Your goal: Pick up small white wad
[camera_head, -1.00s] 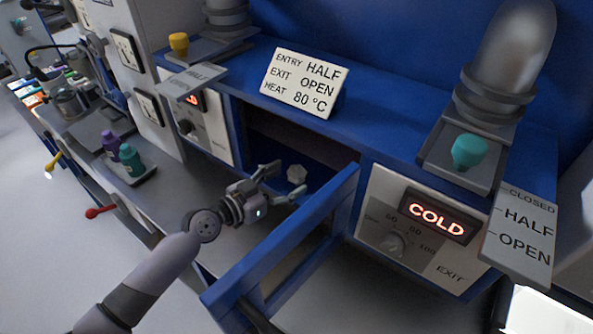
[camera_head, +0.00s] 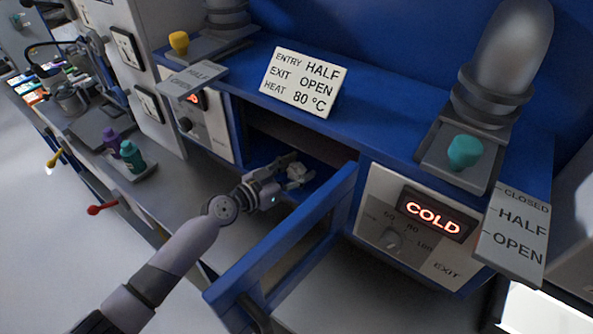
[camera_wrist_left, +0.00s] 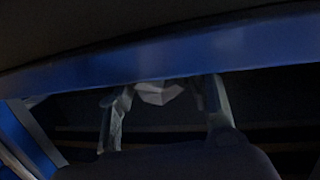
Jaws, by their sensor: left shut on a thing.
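The small white wad (camera_head: 297,172) is a pale crumpled lump inside the dark opening of the blue cabinet (camera_head: 262,84). My left gripper (camera_head: 290,170) reaches into this opening from the left and is shut on the wad. In the left wrist view the wad (camera_wrist_left: 160,92) shows between the two fingers of my left gripper (camera_wrist_left: 168,88). Part of the wad is hidden by the fingers and by a blue edge. My right gripper is not in view.
The open blue door (camera_head: 285,240) stands just right of my left arm. A control panel (camera_head: 400,235) with a lit COLD display is right of the opening. A white sign (camera_head: 304,82) stands on top. Purple and teal bottles (camera_head: 131,155) stand on the left counter.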

